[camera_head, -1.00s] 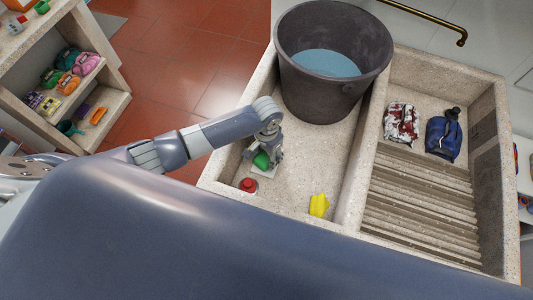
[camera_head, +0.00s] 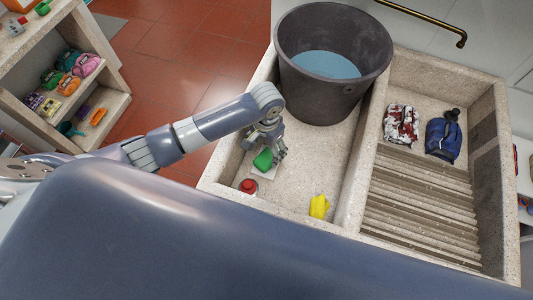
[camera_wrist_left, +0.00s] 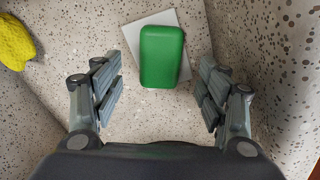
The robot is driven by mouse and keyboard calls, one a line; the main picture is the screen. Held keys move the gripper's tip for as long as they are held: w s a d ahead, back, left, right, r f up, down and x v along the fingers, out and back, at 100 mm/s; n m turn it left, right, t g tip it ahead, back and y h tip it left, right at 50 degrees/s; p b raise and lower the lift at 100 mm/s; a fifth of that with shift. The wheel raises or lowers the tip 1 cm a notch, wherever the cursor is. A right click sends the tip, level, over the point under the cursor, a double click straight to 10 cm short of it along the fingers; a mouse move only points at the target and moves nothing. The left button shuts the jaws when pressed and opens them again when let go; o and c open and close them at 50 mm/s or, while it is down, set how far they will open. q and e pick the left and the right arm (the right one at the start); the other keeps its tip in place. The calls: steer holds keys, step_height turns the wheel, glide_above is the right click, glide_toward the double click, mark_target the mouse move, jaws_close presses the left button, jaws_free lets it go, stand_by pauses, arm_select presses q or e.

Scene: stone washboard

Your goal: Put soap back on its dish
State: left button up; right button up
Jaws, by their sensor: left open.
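The green soap (camera_head: 263,159) rests on a flat, pale square dish (camera_head: 268,173) in the left basin of the stone washboard. In the left wrist view the soap (camera_wrist_left: 162,56) lies on the dish (camera_wrist_left: 133,33), its near end reaching past the dish's edge. My left gripper (camera_head: 266,152) is over the soap in the head view. In the left wrist view its fingers (camera_wrist_left: 159,95) are spread wide on both sides of the soap, with clear gaps and no contact. My right gripper is not in view.
A dark bucket of water (camera_head: 335,100) stands at the back of the basin. A red-capped object (camera_head: 248,186) and a yellow object (camera_head: 319,206) lie near the front.

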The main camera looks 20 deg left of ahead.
mark_target(266, 158)
arm_select(q)
step_height(266, 158, up, 6)
steer(key=shift+r, duration=0.25)
stand_by(0.5)
